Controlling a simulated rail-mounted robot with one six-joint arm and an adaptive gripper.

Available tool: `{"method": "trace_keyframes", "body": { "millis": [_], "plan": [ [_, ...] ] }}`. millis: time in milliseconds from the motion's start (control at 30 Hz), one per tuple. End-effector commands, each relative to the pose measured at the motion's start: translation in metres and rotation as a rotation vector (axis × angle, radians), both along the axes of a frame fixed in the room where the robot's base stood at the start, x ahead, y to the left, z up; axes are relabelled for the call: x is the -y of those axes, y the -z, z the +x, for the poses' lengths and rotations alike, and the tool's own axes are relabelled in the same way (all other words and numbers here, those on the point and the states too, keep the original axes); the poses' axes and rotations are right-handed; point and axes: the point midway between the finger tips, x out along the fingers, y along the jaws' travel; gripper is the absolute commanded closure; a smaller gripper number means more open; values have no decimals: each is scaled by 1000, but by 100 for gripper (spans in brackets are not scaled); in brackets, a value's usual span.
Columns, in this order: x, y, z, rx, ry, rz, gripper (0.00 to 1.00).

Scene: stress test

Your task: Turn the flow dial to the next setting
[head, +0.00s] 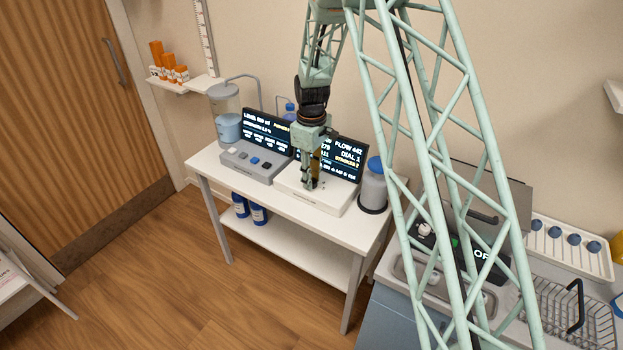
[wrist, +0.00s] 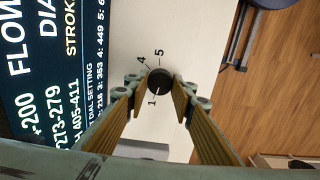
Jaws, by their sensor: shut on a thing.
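The flow dial (wrist: 159,80) is a small black round knob with a light pointer mark in the wrist view. It sits on the white top of the flow unit (wrist: 150,30), with the numbers 1, 4 and 5 visible around it. The pointer points roughly toward the 1. My gripper (wrist: 158,85) has its two fingers on either side of the knob, shut on it. In the head view my gripper (head: 311,184) reaches down onto the white flow unit (head: 328,197) and hides the dial. The flow screen (head: 345,157) behind it reads FLOW 442 and DIAL 1.
A grey unit with buttons (head: 252,162) and its own screen (head: 267,128) stand left of the flow unit. A blue-capped jar (head: 373,187) stands close on the right. A clear vessel with blue liquid (head: 227,125) is at the table's back left.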

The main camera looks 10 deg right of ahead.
Motion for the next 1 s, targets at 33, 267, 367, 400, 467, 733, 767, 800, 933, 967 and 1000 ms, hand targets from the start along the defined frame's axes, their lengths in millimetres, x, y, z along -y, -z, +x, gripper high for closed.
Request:
{"method": "trace_keyframes", "body": {
  "millis": [33, 267, 367, 400, 467, 733, 767, 800, 933, 967, 1000],
  "plan": [
    [0, 0, 0, 0, -1, 0, 88],
    [0, 0, 0, 0, 0, 0, 65],
    [0, 0, 0, 0, 0, 0, 63],
    [0, 0, 0, 0, 0, 0, 63],
    [0, 0, 0, 0, 0, 0, 63],
    [0, -3, 0, 0, 0, 0, 63],
    [0, -4, 0, 0, 1, 0, 63],
    [0, -6, 0, 0, 1, 0, 63],
    [0, -15, 0, 1, 1, 0, 63],
    [0, -18, 1, 1, 0, 0, 63],
    [0, -21, 1, 1, 0, 0, 63]
  ]
}}
